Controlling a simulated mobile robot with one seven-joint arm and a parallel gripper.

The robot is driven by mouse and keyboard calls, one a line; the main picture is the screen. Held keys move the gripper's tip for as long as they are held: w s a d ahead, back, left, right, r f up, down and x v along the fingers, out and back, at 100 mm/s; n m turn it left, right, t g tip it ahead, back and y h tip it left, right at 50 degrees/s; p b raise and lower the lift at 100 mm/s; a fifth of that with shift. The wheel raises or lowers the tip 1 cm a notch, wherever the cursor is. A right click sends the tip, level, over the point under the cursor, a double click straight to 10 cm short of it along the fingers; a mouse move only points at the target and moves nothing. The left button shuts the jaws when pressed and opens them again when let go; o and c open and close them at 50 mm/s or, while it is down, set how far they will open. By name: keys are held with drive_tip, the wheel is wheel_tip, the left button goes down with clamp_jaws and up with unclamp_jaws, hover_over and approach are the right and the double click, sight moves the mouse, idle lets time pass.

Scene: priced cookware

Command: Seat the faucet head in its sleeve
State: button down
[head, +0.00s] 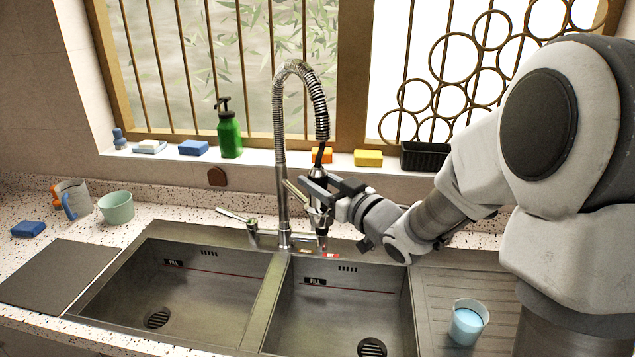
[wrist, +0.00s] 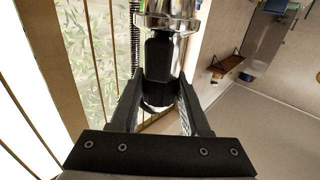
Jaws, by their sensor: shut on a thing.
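The faucet has a chrome spring neck (head: 280,140) that rises behind the sink and arches over to the right. Its faucet head (head: 318,172) hangs upright from the hose, dark with chrome parts. My gripper (head: 320,187) reaches in from the right and is shut on the faucet head. In the wrist view, my gripper's fingers (wrist: 158,98) stand on both sides of the head's black body (wrist: 158,58), with a wide chrome part (wrist: 166,18) beyond. A slanting metal arm (head: 297,193) runs beside the head. The sleeve is not clearly visible; I cannot tell whether the head is inside it.
A double sink (head: 205,290) lies below, with a drainboard and blue cup (head: 467,322) at right. A green soap bottle (head: 229,132), sponges (head: 368,158) and a black tray (head: 425,156) line the sill behind. A mug (head: 72,198) and green cup (head: 116,207) stand at left.

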drive_tip(key=w+d, duration=0.1)
drive_tip(key=w, duration=0.6)
drive_tip(key=shift+d, duration=0.2)
idle(0.6)
drive_tip(key=shift+s+f+b, duration=0.1)
drive_tip(key=shift+f+b, duration=0.2)
idle(0.8)
drive_tip(key=shift+f+b, duration=1.75)
drive_tip(key=shift+f, duration=0.15)
unclamp_jaws()
idle(0.5)
drive_tip(key=b+v, duration=0.1)
drive_tip(key=v, duration=1.6)
drive_tip(key=shift+s, duration=0.2)
drive_tip(key=shift+w+d, duration=0.1)
